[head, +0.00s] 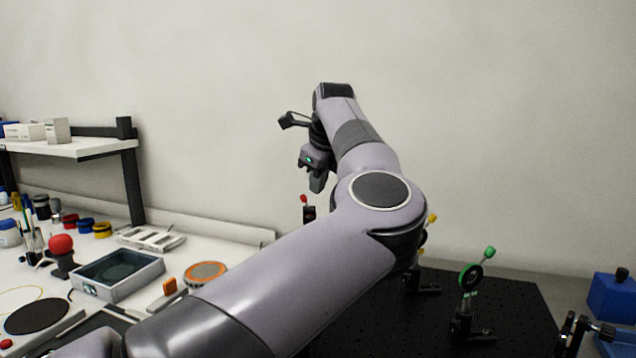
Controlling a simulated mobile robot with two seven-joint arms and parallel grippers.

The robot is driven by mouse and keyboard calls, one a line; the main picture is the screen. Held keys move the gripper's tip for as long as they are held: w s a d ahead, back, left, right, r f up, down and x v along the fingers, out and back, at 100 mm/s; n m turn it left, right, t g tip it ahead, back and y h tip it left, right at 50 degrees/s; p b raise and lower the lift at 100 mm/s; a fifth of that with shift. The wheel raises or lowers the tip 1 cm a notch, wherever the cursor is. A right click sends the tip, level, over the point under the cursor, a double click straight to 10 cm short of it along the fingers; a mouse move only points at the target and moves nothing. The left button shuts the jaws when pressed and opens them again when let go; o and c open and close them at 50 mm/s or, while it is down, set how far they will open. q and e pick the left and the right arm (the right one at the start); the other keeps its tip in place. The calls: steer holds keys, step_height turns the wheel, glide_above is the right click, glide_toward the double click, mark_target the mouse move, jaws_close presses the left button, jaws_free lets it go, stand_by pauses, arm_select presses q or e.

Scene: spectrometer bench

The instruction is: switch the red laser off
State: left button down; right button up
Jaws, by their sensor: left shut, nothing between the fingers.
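My left arm reaches across the middle of the head view. Its gripper (317,183) points down, shut and empty, above the far left part of the black optical breadboard (520,318). Just below the gripper stands a small dark mount with a red-tipped lever (304,199); a gap shows between them. I cannot make out the red laser or its switch for certain; my arm hides much of the breadboard. My right gripper is not in view.
A mount with a green lever (470,278) stands on the breadboard; a yellow-tipped one (432,218) is partly behind my arm. A blue device (612,297) sits at the right edge. The left bench holds a grey tray-like box (117,273), a red ball (61,244) and a shelf (75,148).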

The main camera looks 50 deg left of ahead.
arm_select(q)
steer(key=d+v, duration=0.1)
steer(key=v, duration=1)
steer(key=shift+w+f, duration=0.2)
steer(key=shift+w, duration=0.05)
